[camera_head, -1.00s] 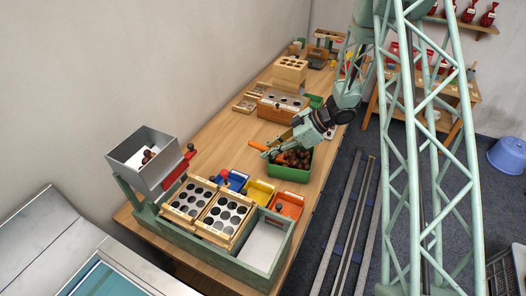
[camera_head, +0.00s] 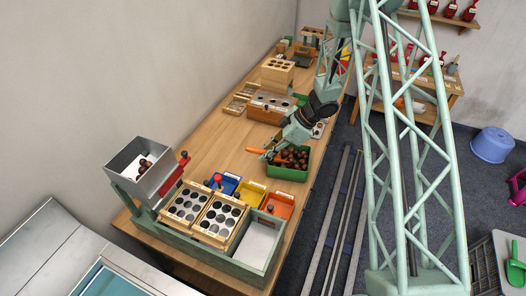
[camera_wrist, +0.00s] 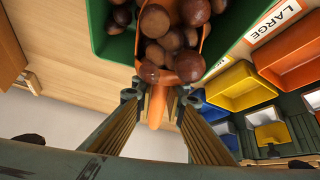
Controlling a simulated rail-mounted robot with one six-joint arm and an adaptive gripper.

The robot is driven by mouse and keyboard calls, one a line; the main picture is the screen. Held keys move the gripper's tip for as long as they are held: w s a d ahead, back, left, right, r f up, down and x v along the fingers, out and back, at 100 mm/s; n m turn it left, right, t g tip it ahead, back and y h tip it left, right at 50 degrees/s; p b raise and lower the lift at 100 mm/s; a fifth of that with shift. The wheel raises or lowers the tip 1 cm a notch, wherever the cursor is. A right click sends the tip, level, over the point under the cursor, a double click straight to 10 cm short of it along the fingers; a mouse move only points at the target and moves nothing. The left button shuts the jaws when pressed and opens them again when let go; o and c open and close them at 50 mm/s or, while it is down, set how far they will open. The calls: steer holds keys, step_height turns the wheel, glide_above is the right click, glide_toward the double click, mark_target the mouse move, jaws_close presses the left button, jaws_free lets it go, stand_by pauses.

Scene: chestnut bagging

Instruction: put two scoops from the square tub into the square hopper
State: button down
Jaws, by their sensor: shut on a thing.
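The green square tub (camera_head: 288,175) stands on the bench and holds brown chestnuts; it also fills the top of the wrist view (camera_wrist: 112,47). My gripper (camera_head: 271,153) is at the tub's left side, shut on the handle of an orange scoop (camera_head: 256,150). In the wrist view the handle (camera_wrist: 157,108) lies between the fingers. The scoop's bowl is at the tub with chestnuts on it; how deep it sits is hidden. The grey square hopper (camera_head: 159,180) stands at the front left with a few chestnuts (camera_head: 145,165) inside.
Wooden trays with round holes (camera_head: 215,216) sit in a green frame beside the hopper. Blue (camera_head: 226,184), yellow (camera_head: 250,193) and orange (camera_head: 279,205) bins stand between them and the tub. A wooden block (camera_head: 276,72) stands farther back. Bare bench lies left of the tub.

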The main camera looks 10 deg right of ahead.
mark_target(262, 150)
steer(key=shift+s+d+f+h+p, duration=0.3)
steer(key=shift+d+f+h+p, duration=0.25)
steer(key=shift+p, duration=1.6)
steer(key=shift+w+r+g+h+p, duration=0.1)
steer(key=shift+r+g+h+p, duration=0.25)
steer(key=shift+p, duration=0.5)
steer(key=shift+w+a+r+p, duration=0.15)
steer(key=shift+r+p, duration=0.15)
steer(key=shift+p, duration=0.55)
steer(key=p, duration=0.1)
steer(key=r+p, duration=0.1)
steer(key=shift+w+a+r+h+p, duration=0.1)
steer(key=shift+a+r+h+p, duration=0.1)
steer(key=shift+a+h+p, duration=0.15)
steer(key=r+p, duration=0.1)
steer(key=p, duration=0.1)
steer(key=shift+w+a+h+p, duration=0.15)
steer(key=shift+h+p, duration=0.1)
steer(key=shift+p, duration=0.15)
steer(key=shift+a+r+p, duration=0.25)
steer(key=shift+r+p, duration=0.4)
steer(key=shift+p, duration=1.15)
steer(key=shift+w+m+h+b, duration=0.15)
steer(key=shift+m+h+b, duration=0.15)
steer(key=shift+m+b, duration=0.15)
